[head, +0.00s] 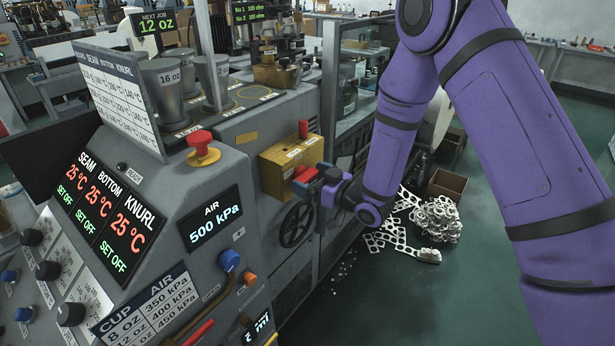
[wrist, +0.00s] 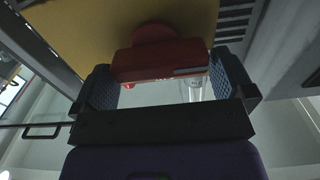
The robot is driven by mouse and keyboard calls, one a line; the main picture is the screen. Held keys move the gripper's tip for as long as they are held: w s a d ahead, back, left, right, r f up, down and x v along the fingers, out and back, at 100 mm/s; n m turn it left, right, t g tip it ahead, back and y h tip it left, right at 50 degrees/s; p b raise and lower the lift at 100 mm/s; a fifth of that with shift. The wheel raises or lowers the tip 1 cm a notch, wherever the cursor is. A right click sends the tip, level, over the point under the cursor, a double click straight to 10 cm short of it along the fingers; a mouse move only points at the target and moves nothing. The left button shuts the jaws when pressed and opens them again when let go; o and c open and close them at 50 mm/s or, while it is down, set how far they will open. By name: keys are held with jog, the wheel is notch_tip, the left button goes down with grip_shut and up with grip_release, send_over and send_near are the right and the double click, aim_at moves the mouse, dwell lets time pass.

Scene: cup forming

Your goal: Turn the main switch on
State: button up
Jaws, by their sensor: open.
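The main switch looks to be the red handle (head: 305,174) on the front of a yellow box (head: 279,172) on the machine's side. In the wrist view the red handle (wrist: 160,62) lies as a wide bar across the picture, with a round red part above it against the yellow box (wrist: 85,25). My gripper (head: 314,185) is at the handle. In the wrist view its two dark ribbed fingers (wrist: 162,78) stand open, one at each end of the bar. I cannot tell whether they touch it. The switch markings are not readable.
A red knob (head: 303,129) stands at the yellow box's upper edge. A black handwheel (head: 296,225) is below the box. A red mushroom button (head: 203,148) sits on the control panel (head: 150,200). Scrap (head: 437,219) and a cardboard box (head: 446,186) lie on the green floor behind my arm.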

jog(key=shift+w+a, duration=0.45)
jog(key=shift+a, duration=0.1)
jog(key=c, duration=0.6)
